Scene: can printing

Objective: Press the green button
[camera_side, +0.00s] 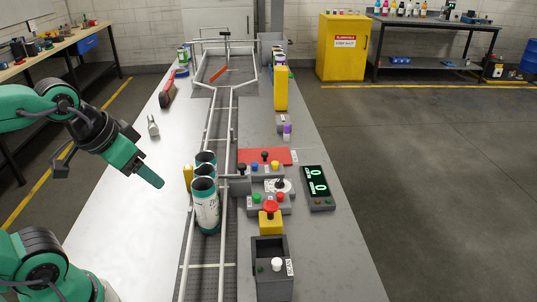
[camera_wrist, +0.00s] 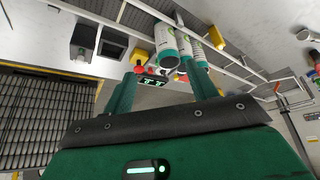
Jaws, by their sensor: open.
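A green button (camera_side: 257,198) sits on a grey control box (camera_side: 266,208) right of the conveyor, with a red button (camera_side: 280,196) to its right. Another small green spot (camera_side: 260,268) shows on the dark box nearer the camera. My gripper (camera_side: 152,176) is in the air left of the conveyor and the cans, well apart from the green button. In the wrist view its two green fingers (camera_wrist: 161,84) are spread with nothing held between them. I cannot make out the green button clearly in the wrist view.
Several white and green cans (camera_side: 206,205) stand on the conveyor between my gripper and the control box. A yellow box with a red mushroom button (camera_side: 271,207) stands in front of the controls. A digital display (camera_side: 318,188) lies to the right. The table's left side is mostly clear.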

